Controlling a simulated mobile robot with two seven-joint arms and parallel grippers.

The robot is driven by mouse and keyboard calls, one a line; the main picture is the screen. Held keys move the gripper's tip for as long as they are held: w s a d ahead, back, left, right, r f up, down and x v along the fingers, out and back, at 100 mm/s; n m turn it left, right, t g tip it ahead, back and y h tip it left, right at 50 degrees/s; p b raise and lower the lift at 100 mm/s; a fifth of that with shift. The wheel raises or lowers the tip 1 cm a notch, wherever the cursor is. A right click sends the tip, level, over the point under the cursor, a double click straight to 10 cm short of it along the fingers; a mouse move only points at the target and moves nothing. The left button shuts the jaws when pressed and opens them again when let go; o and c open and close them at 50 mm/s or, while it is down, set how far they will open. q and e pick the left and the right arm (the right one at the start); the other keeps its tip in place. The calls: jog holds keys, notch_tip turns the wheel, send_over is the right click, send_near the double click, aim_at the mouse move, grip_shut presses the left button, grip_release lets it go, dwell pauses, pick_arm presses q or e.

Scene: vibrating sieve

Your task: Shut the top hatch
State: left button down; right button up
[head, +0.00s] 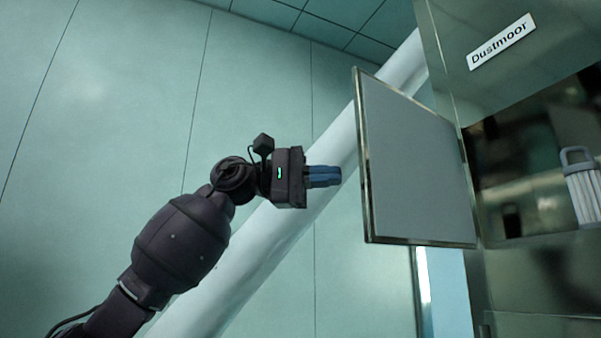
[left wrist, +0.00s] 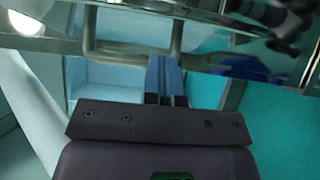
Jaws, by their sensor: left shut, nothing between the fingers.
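The top hatch (head: 420,165) is a grey panel with a metal rim. It stands swung open from the left side of the machine's upper opening (head: 540,160). My left gripper (head: 334,176) is shut and empty, just left of the hatch's free edge, with a small gap between them in the head view. In the left wrist view my blue fingers (left wrist: 165,75) are together, near a bent metal bar like a handle (left wrist: 125,50) below a shiny metal surface (left wrist: 200,12). I cannot tell whether they touch the bar. My right gripper is not in view.
The metal machine cabinet (head: 465,85) with a "Dustmoor" label (head: 500,42) fills the right. A pale cylinder with a grey handle (head: 583,190) shows inside the opening. A thick white slanted pipe (head: 255,260) runs behind my arm. The left side is clear before the green wall.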

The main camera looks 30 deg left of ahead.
pick_arm(q)
jog(key=s+d, duration=0.1)
jog(key=d, duration=0.2)
jog(key=shift+s, duration=0.4)
jog(key=shift+s, duration=0.1)
